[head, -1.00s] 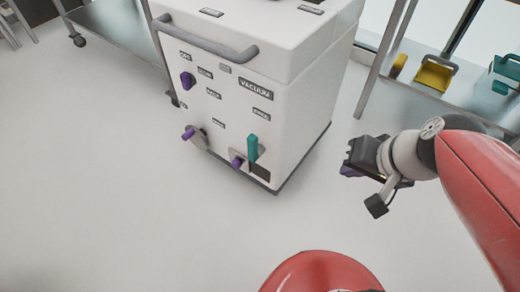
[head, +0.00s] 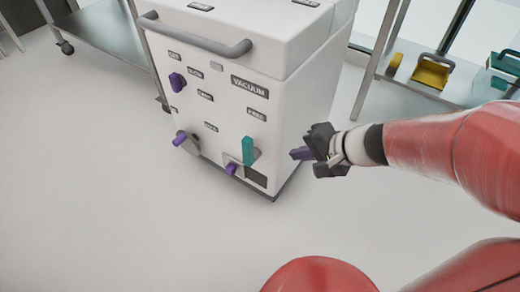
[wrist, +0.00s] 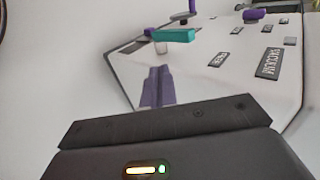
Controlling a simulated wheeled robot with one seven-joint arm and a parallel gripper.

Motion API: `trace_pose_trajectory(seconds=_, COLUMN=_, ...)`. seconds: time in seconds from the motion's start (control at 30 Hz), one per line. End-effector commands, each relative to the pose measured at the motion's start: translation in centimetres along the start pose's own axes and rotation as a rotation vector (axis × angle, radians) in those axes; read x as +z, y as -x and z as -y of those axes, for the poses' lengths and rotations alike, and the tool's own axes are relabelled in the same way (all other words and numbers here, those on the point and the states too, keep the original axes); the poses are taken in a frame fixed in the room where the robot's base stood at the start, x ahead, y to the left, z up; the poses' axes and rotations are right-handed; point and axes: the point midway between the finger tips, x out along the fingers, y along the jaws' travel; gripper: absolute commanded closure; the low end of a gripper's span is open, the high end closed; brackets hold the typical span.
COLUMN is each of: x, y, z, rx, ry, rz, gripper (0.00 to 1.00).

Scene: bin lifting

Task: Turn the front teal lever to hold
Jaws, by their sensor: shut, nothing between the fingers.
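The teal lever (head: 248,150) stands upright on the lower right of the front of a white vacuum cabinet (head: 305,120). In the wrist view the teal lever (wrist: 173,36) lies sideways, beyond my fingers. My gripper (head: 293,154) has purple fingers that are shut and empty. It is to the right of the lever, apart from it, with its fingertips pointing left. In the wrist view the shut fingers (wrist: 157,75) point at the cabinet, just short of the lever in the picture. The writing on the small label above the lever is too small to read.
A purple knob (head: 177,80) and purple handles (head: 180,140) and (head: 231,169) stick out of the cabinet front. A grey bar handle (head: 195,38) runs across its top. A shelf with a yellow bin (head: 431,72) stands at the right. Open floor lies in front.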

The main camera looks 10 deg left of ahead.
Motion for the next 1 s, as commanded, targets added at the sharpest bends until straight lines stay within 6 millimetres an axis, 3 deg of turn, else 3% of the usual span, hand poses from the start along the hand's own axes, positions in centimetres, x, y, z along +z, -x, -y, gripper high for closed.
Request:
trace_pose_trajectory(seconds=0.17, x=0.1, y=-1.6, z=-0.2, rx=0.002, ry=-0.001, rz=0.003, gripper=1.0)
trace_pose_trajectory(seconds=0.6, x=0.1, y=-10.6, z=-0.3, rx=0.003, ry=0.001, rz=0.005, gripper=1.0)
trace_pose_trajectory(seconds=0.73, x=0.1, y=-11.7, z=1.6, rx=0.001, ry=0.003, rz=0.002, gripper=1.0)
trace_pose_trajectory(seconds=1.0, x=0.0, y=-12.9, z=2.7, rx=0.001, ry=0.001, rz=0.0, gripper=1.0)
